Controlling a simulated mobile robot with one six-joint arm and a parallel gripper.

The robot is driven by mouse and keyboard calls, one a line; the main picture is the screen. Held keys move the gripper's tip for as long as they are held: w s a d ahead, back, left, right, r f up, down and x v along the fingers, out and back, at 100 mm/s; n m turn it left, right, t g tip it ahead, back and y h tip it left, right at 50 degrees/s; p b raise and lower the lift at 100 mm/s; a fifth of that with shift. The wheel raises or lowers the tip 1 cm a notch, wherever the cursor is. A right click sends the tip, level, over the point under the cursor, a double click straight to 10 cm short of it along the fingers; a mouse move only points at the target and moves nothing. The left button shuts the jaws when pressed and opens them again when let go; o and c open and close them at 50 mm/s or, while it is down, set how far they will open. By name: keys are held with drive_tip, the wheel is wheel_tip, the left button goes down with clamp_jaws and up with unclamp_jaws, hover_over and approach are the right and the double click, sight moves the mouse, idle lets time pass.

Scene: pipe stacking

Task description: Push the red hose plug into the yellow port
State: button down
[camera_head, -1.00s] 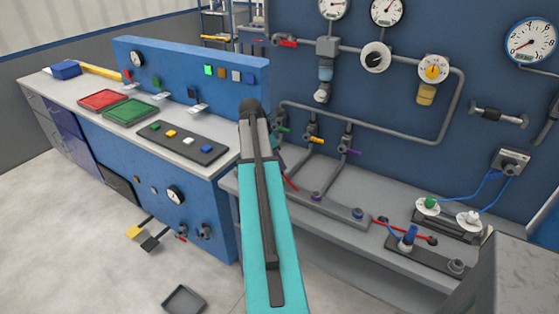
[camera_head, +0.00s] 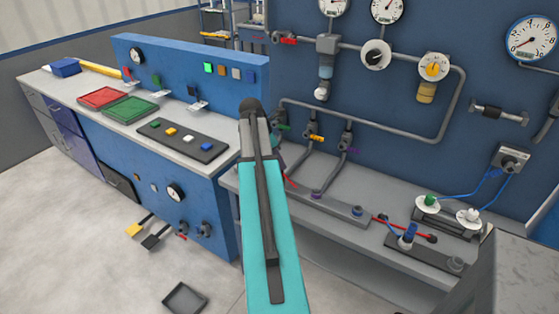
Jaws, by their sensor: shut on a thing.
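My teal arm (camera_head: 268,225) runs up the middle of the picture and covers what is behind it. My gripper is hidden behind this arm, so its jaws and anything in them do not show. A short red piece (camera_head: 290,183), like a hose or plug part, sticks out to the right of the arm above the grey bench strip. I cannot tell whether it is the red hose plug. No yellow port can be made out. The strip shows a purple port (camera_head: 317,194) and a blue port (camera_head: 357,211); its left part is hidden by the arm.
Grey pipes with a yellow-handled valve (camera_head: 316,137) rise behind the bench. A red hose (camera_head: 410,231) lies by a blue plug (camera_head: 409,232) on the right. A grey block (camera_head: 510,280) fills the lower right. A blue console (camera_head: 215,195) stands left; a dark tray (camera_head: 184,298) lies on open floor.

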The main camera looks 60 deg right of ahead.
drive_tip(key=shift+f, duration=1)
idle(0.4)
drive_tip(key=c, duration=1.5)
unclamp_jaws()
drive_tip(key=shift+r, duration=0.1)
drive_tip(key=shift+b+v, duration=1.2)
drive_tip(key=shift+v, duration=5.7)
drive_tip(key=shift+w+a, duration=0.1)
drive_tip(key=shift+a, duration=0.05)
